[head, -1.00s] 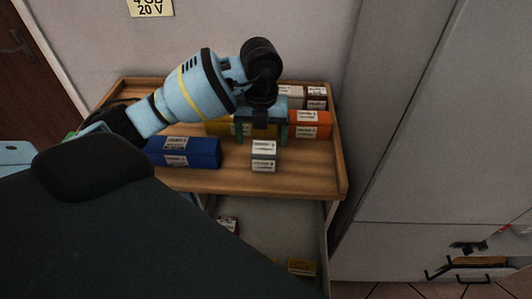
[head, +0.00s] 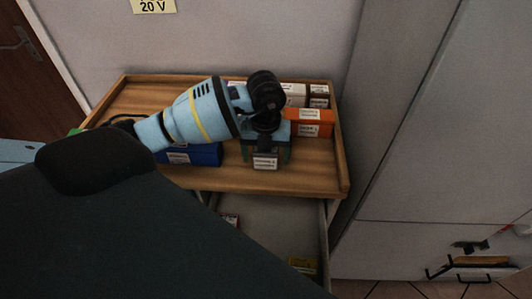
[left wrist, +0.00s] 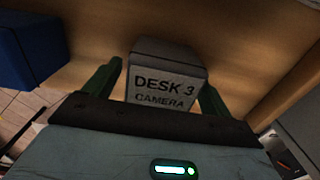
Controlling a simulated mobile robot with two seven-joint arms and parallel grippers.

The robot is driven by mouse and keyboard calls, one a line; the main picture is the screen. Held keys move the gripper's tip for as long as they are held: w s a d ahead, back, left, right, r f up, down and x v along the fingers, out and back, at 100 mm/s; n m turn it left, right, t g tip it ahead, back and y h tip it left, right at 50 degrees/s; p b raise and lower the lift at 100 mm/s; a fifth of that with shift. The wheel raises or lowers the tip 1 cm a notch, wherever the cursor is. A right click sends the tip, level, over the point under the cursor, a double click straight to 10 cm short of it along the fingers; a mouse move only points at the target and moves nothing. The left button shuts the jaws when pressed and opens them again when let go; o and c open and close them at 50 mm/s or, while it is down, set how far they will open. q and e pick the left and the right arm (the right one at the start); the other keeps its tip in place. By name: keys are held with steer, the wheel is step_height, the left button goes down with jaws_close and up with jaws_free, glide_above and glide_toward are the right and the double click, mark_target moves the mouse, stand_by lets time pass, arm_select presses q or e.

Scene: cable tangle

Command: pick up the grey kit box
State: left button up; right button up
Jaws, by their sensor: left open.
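The grey kit box (head: 265,163) stands near the front of the wooden top of a cart (head: 225,181). Its lower front label shows in the head view; my gripper hides its upper part. In the left wrist view the grey box (left wrist: 166,75) reads "DESK 3 CAMERA". My left gripper (head: 266,154) is directly over it and open. Its two green fingers stand on either side of the box in the wrist view, with a slight gap visible on the left. Whether the fingers touch the box is hard to tell. My right gripper is not in view.
A blue box (head: 200,156) lies to the left, partly behind my arm. A raised rim (head: 340,145) edges the cart top.

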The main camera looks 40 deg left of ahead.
arm_select(q)
steer(key=c, duration=1.1)
steer(key=shift+w+r, duration=0.1)
steer(key=shift+r, duration=0.8)
steer(key=shift+s+r, duration=0.2)
steer(key=shift+r, duration=0.25)
steer(key=shift+s+r, duration=0.2)
steer(key=shift+r, duration=0.25)
steer(key=s+d, duration=0.1)
steer(key=s, duration=0.4)
steer(key=s+r, duration=0.1)
steer(key=s, duration=0.4)
steer(key=s+d, duration=0.1)
steer(key=s, duration=0.4)
steer(key=shift+s+d+r, duration=0.1)
steer(key=shift+d+r, duration=0.1)
steer(key=shift+d, duration=0.1)
